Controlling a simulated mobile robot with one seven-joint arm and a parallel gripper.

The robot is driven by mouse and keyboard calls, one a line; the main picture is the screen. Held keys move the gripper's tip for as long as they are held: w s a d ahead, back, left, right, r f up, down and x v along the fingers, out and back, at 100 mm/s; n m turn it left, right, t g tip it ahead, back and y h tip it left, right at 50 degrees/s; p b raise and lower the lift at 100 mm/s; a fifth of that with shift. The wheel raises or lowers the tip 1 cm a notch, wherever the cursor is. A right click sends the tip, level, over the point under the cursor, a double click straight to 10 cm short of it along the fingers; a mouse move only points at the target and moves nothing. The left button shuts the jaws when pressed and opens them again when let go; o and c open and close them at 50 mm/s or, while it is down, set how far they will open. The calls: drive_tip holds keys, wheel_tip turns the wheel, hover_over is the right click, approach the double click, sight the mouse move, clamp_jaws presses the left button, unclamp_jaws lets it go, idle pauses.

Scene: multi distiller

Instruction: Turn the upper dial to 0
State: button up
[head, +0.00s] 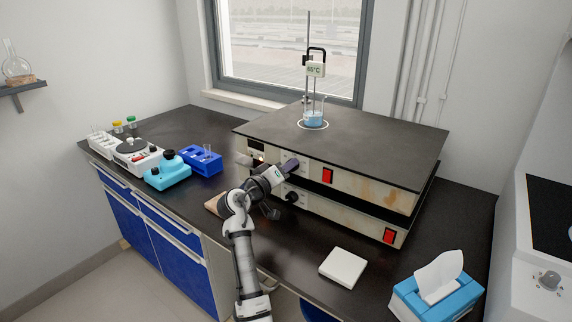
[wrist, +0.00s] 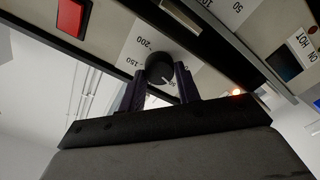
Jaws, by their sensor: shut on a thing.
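The upper dial (wrist: 160,69) is a round black knob with a small pale mark, on a beige panel printed with 150 and 200. My gripper (wrist: 160,84) has its two dark fingers closed on either side of this dial in the wrist view. No printed 0 can be read. The lower dial (head: 292,197) is a black knob on the lower unit (head: 350,215), just below my gripper.
A beaker of blue liquid (head: 314,118) with a stand and a 65 °C display (head: 316,69) is on the top plate. A red switch (head: 328,176) sits right of my gripper.

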drive_tip(key=n+p, duration=0.5)
drive_tip(key=n, duration=0.3)
drive_tip(key=shift+f+n+p, duration=0.1)
drive_tip(key=shift+n+p, duration=0.2)
idle(0.3)
drive_tip(key=o, duration=1)
drive_tip(key=b+v, duration=0.3)
drive_tip(key=v, duration=1)
drive_tip(key=shift+s+a, duration=0.25)
drive_tip(key=shift+s, duration=0.05)
